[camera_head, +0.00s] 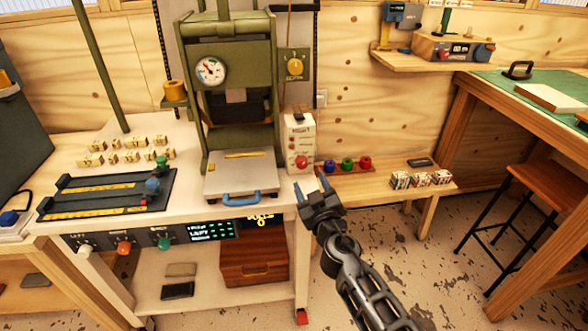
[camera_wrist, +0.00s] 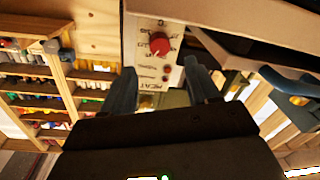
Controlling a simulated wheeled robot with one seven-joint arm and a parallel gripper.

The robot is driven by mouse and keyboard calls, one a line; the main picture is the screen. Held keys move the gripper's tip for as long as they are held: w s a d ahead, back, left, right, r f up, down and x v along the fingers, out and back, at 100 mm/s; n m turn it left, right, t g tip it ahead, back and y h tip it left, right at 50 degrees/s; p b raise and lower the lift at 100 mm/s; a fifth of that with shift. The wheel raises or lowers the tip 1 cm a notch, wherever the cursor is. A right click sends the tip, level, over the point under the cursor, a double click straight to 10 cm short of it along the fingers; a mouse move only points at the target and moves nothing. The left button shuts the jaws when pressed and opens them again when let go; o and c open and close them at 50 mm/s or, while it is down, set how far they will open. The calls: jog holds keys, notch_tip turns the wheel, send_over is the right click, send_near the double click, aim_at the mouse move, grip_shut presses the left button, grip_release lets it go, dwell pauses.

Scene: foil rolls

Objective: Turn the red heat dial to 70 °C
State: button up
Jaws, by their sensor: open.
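The red heat dial (camera_head: 301,162) is a round knob low on the white heat box (camera_head: 299,130) at the right of the press. In the wrist view the same red dial (camera_wrist: 159,44) shows upside down, with a scale printed around it on the white panel (camera_wrist: 143,68). The scale's numbers and the dial's setting are too small to read. My gripper (camera_head: 310,179) is open and empty, in front of and below the dial in the head view. In the wrist view its fingers (camera_wrist: 160,78) spread to either side below the dial, apart from it.
The green press (camera_head: 191,90) and its blue-handled plate (camera_head: 230,198) stand left of the box. A low wooden bench (camera_head: 390,189) to the right holds blue, green and red rolls (camera_head: 347,163) and small printed blocks (camera_head: 421,179). Open floor lies in front of the bench.

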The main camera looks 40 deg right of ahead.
aim_at(302, 165)
jog(key=shift+x, duration=3.55)
jog(key=shift+c, duration=0.3)
jog(key=c, duration=1)
jog(key=shift+o, duration=0.2)
